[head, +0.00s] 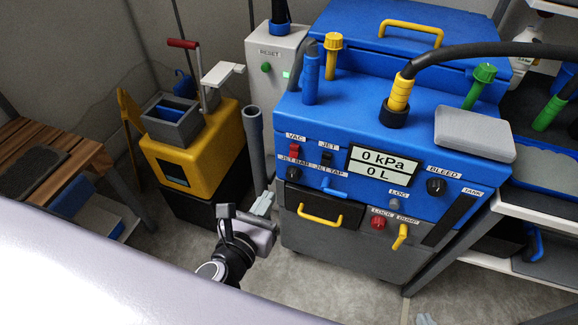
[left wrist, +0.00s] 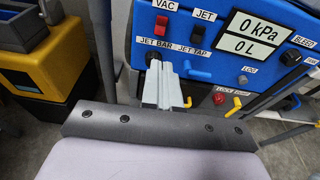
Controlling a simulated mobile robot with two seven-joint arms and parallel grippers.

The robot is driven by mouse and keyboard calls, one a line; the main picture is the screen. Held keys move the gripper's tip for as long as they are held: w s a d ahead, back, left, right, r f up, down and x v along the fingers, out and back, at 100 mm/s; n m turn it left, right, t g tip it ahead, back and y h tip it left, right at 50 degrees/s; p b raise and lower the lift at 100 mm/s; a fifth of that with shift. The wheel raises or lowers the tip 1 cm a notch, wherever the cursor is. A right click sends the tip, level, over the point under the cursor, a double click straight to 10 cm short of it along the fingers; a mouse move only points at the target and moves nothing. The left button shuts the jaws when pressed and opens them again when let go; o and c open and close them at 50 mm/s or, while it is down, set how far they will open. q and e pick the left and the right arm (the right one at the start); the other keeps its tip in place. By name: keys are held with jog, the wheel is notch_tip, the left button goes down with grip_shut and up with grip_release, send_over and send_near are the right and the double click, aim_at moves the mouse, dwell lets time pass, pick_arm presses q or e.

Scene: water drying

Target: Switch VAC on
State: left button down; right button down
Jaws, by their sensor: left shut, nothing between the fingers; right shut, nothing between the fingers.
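The VAC switch (head: 294,151) is a small red rocker under the VAC label, at the upper left of the blue machine's front panel (head: 345,204). It also shows in the left wrist view (left wrist: 162,22), above my fingers. I cannot tell its position; the display (head: 376,166) reads 0 kPa and 0 L. My left gripper (head: 262,204) is shut and empty, in front of and below the panel's left edge, apart from the switch. It also shows in the left wrist view (left wrist: 157,75). The tips of my right gripper (head: 426,320) show at the bottom edge, shut and empty.
A black JET switch (head: 326,158) sits right beside VAC. Below are the JET BAR knob (head: 293,173) and blue JET TAP handle (head: 334,191). A grey upright pipe (head: 254,140) and yellow bucket (head: 205,165) stand left. Shelves stand right.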

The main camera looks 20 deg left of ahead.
pick_arm(q)
jog(key=shift+r, duration=0.1)
jog(key=shift+w, duration=0.1)
send_near(293, 156)
jog(key=b+x, duration=0.1)
jog(key=x, duration=0.4)
jog(key=shift+w+d, duration=0.1)
jog(key=shift+w, duration=0.85)
